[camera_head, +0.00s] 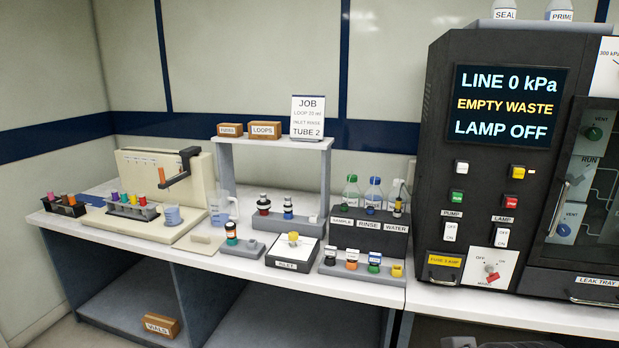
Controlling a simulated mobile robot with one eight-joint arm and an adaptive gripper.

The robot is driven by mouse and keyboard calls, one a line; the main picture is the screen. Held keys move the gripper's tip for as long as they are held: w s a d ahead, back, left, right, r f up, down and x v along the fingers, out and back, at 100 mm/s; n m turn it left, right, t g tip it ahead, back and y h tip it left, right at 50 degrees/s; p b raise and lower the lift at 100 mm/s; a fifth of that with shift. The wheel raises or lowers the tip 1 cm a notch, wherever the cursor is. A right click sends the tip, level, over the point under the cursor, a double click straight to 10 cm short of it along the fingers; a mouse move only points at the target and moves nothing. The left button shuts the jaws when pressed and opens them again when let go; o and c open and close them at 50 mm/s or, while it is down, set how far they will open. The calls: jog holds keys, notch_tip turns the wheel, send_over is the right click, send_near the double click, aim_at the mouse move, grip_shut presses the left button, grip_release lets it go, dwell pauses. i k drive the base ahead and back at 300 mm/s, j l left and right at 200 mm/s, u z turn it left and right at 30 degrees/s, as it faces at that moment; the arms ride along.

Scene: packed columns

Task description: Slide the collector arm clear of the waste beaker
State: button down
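The collector arm (178,180) is a dark bar on the beige fraction collector (135,228) at the left. It reaches forward and left from a black carriage near the right end of the collector's back panel, with an orange piece near its front end. A small beaker with blue liquid (173,217), seemingly the waste beaker, stands on the collector base, right of the tube rack (133,208). In the picture the arm's front end shows above and left of this beaker; whether it overhangs it I cannot tell. My gripper is not in view.
A clear jug (219,208) stands close right of the beaker. A grey shelf stand (271,147), bottles and an inlet box (293,252) are further right. A black cabinet's screen (506,106) reads "EMPTY WASTE". Dark parts at the bottom right edge seem mine.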

aim_at(191, 151)
jog(key=i+j, duration=0.2)
jog(key=j, duration=0.15)
jog(key=i+j+z, duration=0.1)
jog(key=j, duration=0.25)
jog(key=i+j, duration=0.25)
jog(key=i+j+z, duration=0.1)
jog(key=j, duration=0.4)
jog(key=i+j, duration=0.25)
jog(key=i+j+z, duration=0.1)
jog(key=j, duration=0.4)
jog(key=i+j, duration=0.25)
jog(key=j, duration=0.15)
jog(key=i+j+z, duration=0.1)
jog(key=j, duration=0.25)
